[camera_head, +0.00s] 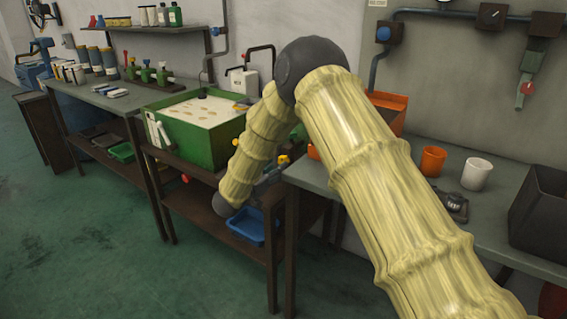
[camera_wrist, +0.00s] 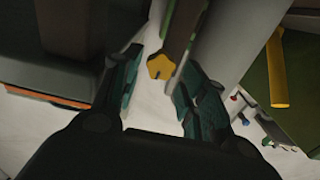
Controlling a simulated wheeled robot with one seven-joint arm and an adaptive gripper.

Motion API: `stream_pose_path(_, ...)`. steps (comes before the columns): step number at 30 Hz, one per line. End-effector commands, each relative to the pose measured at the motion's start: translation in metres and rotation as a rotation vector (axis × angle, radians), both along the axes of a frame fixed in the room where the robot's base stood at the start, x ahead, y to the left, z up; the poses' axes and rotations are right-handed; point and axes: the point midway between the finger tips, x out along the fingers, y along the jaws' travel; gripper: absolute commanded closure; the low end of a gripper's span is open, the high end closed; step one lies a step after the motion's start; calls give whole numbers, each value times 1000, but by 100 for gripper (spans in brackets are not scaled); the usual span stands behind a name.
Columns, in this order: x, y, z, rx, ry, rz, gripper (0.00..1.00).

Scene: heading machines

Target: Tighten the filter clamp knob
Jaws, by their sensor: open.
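In the wrist view a yellow lobed knob (camera_wrist: 160,66), which I take for the filter clamp knob, sits at the end of a dark brown bar. My gripper (camera_wrist: 158,80) is open, with one dark finger on each side of the knob. Gaps show between the knob and both fingers, and nothing is held. How deep the knob sits between the fingers I cannot tell. In the head view a small yellow part (camera_head: 283,160) shows beside my arm, perhaps the same knob. My arm hides most of that area.
A green tank (camera_head: 208,139) with pale liquid stands left of my arm. A blue tray (camera_head: 246,226) is on the shelf below. An orange cup (camera_head: 432,161) and a white cup (camera_head: 476,174) stand on the right bench. In the wrist view a yellow bar (camera_wrist: 276,75) is at right.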

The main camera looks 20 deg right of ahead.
Motion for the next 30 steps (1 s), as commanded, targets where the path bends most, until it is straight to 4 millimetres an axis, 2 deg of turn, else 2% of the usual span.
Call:
stream_pose_path(9, 26, -34, 0, 0, 0, -1, 58)
stream_pose_path(15, 33, -42, 0, -1, 1, 1, 58)
stream_pose_path(23, 34, -43, 0, -1, 1, 1, 58)
stream_pose_path(24, 34, -43, 0, -1, 1, 1, 59)
stream_pose_path(30, 34, -43, 0, -1, 2, 0, 92)
